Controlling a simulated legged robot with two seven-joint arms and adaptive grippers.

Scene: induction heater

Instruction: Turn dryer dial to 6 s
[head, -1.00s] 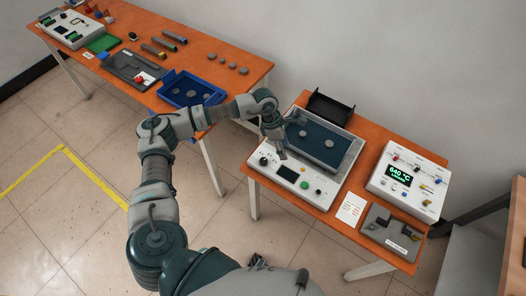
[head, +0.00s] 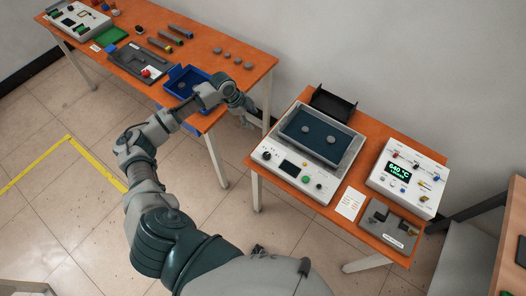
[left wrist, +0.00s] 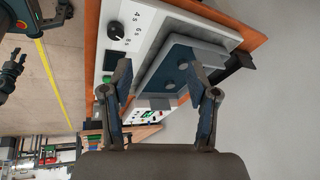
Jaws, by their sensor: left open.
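The dryer (head: 308,196) is a white-fronted unit with a blue tray on top, on the right orange table. Its black dial (head: 266,156) is at the left end of the front panel. The dial also shows in the left wrist view (left wrist: 114,30), with time labels beside it; its exact setting is too small to read. My left gripper (head: 256,119) is open and empty, above and beyond the dial's end of the dryer, apart from it. In the left wrist view its two fingers (left wrist: 160,82) are spread. A dark jointed part at that view's left edge may be my right gripper.
A white unit reading 640 °C (head: 408,178) and a grey fixture (head: 388,228) stand right of the dryer. A black tray (head: 332,104) is behind it. The left table holds a blue bin (head: 174,97). A floor gap separates the tables.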

